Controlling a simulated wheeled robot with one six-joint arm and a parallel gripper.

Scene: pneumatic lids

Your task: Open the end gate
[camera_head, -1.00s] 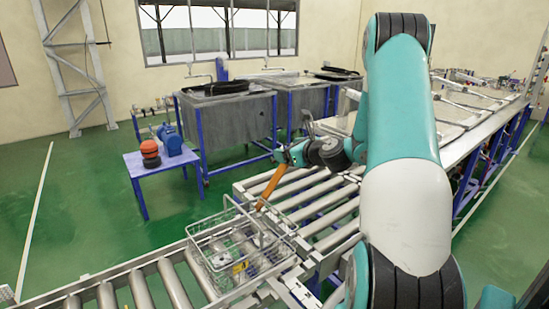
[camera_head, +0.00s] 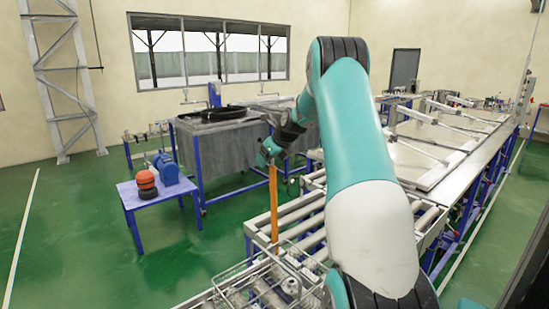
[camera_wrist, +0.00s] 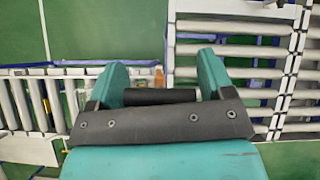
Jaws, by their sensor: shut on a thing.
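The end gate's orange bar (camera_head: 273,205) stands nearly upright at the near left of the roller conveyor. Its lower end is close to the wire basket's far rim. My gripper (camera_head: 270,155) is at the bar's top end. In the wrist view, my gripper's teal fingers (camera_wrist: 162,90) are on both ends of a dark cylindrical grip (camera_wrist: 160,96). A small piece of the orange bar (camera_wrist: 159,77) shows just past that grip. The bar's pivot is not clear.
A wire basket (camera_head: 228,296) with several small parts sits on the conveyor rollers in front. A blue table (camera_head: 130,197) with red-black discs and a blue motor stands at left. Grey tanks (camera_head: 222,150) stand behind. The green floor at left is clear.

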